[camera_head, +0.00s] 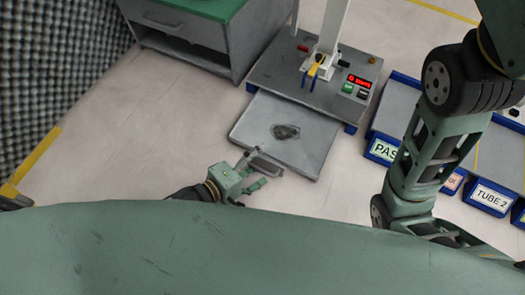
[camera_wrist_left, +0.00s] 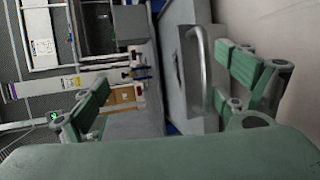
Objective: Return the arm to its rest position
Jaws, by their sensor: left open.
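My left gripper (camera_head: 259,170) is open at the front edge of a grey sliding plate (camera_head: 262,115) of a floor machine. A grey bar handle (camera_head: 268,166) on the plate's front lies between or just beside its fingers. In the left wrist view the two green fingers (camera_wrist_left: 165,90) are spread wide. The curved handle (camera_wrist_left: 201,70) shows between them there, nearer the right finger, and I cannot tell whether they touch. My right arm (camera_head: 422,160) reaches down the right side of the head view; its gripper is out of view.
The machine (camera_head: 283,70) has a white column and a lit red display (camera_head: 360,80). A green-topped cabinet (camera_head: 207,50) stands at upper left. Labelled blue bins (camera_head: 492,197) line the right side. The pale floor (camera_head: 120,150) left of the gripper is clear.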

